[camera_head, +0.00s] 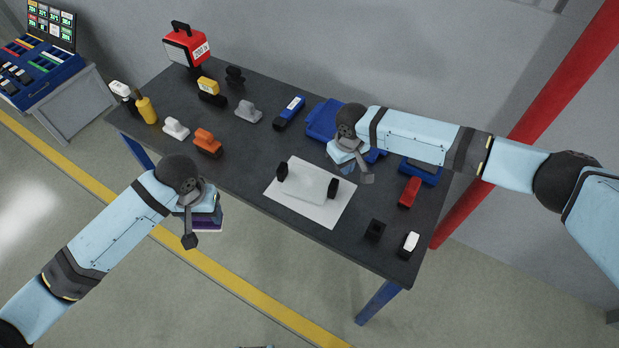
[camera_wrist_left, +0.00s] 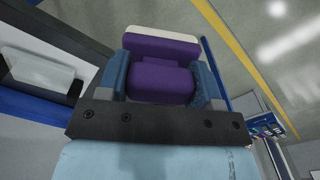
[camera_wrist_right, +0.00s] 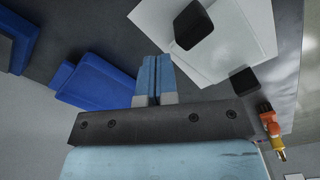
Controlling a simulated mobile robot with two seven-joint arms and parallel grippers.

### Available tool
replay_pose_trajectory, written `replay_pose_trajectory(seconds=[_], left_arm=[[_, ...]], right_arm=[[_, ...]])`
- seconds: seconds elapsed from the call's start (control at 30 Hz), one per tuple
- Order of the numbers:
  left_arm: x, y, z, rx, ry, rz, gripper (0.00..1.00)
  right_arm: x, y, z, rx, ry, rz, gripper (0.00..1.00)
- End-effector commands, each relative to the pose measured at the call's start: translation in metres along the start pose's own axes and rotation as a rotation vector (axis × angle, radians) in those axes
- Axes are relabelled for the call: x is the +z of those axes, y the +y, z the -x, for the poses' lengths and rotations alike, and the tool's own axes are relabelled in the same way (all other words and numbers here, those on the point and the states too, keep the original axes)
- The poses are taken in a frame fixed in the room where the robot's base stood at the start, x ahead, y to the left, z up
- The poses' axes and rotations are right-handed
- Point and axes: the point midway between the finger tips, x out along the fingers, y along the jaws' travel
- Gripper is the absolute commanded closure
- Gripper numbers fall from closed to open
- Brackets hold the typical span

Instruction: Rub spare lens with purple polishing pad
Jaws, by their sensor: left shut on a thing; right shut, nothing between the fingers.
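The purple polishing pad (camera_head: 208,224) is in my left gripper (camera_head: 204,208), off the table's front edge, over the floor. In the left wrist view, the purple pad (camera_wrist_left: 163,82) with a whitish layer at its far end sits between the blue fingers of the left gripper (camera_wrist_left: 164,78). A clear or pale plate (camera_head: 305,186), which looks like the spare lens, lies between two black holders on a white sheet (camera_head: 335,212). My right gripper (camera_head: 347,160) is above the table behind the sheet; the right wrist view shows its fingers (camera_wrist_right: 154,76) together and empty.
On the dark table (camera_head: 270,225) stand a red tester (camera_head: 185,47), several coloured blocks and a blue tray (camera_head: 324,117) partly behind my right gripper. A red block (camera_head: 410,191) and a black block (camera_head: 375,229) are at the right. A red post (camera_head: 525,120) rises beside the table.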

Motion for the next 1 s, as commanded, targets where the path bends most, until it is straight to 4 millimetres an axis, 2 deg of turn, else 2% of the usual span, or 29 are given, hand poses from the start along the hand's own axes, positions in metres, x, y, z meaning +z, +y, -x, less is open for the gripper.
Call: replay_pose_trajectory(seconds=[0.07,0.47,0.57,0.9,1.0], left_arm=[[0.000,0.000,0.007,0.000,0.000,0.000,0.60],[0.000,0.000,0.005,0.000,0.000,0.000,0.60],[0.000,0.000,0.003,0.000,0.000,0.000,0.60],[0.000,0.000,-0.004,0.000,0.000,0.000,0.60],[0.000,0.000,-0.006,0.000,0.000,0.000,0.60]], right_arm=[[0.000,0.000,0.006,0.000,-0.001,0.000,1.00],[0.000,0.000,0.010,-0.001,0.001,0.001,1.00],[-0.001,0.000,0.022,-0.001,0.002,0.001,1.00],[0.000,0.000,0.093,0.000,0.003,0.002,1.00],[0.000,0.000,0.108,0.000,0.001,0.001,1.00]])
